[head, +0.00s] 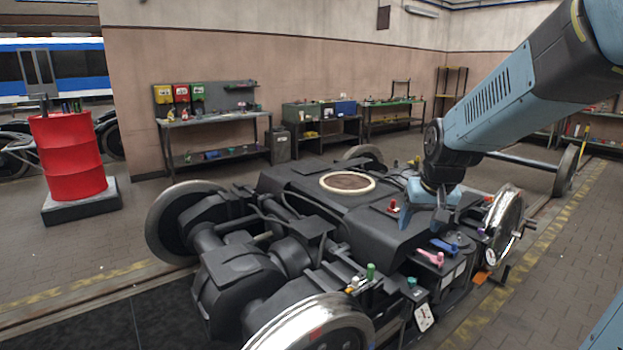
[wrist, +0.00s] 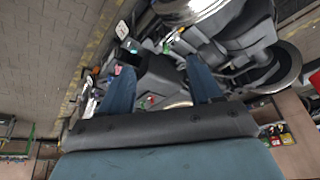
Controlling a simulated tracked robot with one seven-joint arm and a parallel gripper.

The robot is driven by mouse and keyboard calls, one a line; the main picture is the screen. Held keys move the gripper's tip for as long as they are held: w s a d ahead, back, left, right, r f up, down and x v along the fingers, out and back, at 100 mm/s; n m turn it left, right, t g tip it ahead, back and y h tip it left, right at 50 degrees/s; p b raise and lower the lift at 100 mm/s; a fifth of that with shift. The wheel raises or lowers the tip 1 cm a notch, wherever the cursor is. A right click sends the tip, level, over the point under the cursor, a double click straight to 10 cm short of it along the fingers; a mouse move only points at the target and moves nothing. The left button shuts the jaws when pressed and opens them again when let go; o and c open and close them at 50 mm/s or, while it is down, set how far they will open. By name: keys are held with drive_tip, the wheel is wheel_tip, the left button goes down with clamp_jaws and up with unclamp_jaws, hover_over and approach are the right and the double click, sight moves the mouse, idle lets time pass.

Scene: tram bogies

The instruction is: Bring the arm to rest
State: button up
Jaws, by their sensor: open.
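My blue-grey arm (head: 495,100) reaches in from the upper right in the head view. My gripper (head: 428,212) points down over the right side of the dark tram bogie (head: 290,210), close to its top. In the wrist view the two blue fingers of my gripper (wrist: 160,88) stand wide apart, with nothing between them but the view of the bogie (wrist: 155,75) beyond. From these views I cannot tell whether the fingertips touch the bogie.
Small coloured parts, among them a pink one (head: 430,257) and a blue one (head: 444,245), lie on the bogie beside my gripper. A red drum (head: 68,155) stands at the left. Workbenches (head: 215,120) line the back wall.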

drive_tip(key=s+r, duration=0.3)
drive_tip(key=s, duration=0.6)
drive_tip(key=s+r+t, duration=0.1)
drive_tip(key=s+r, duration=0.2)
drive_tip(key=s, duration=0.6)
drive_tip(key=shift+r+n, duration=0.2)
drive_tip(key=shift+n, duration=0.1)
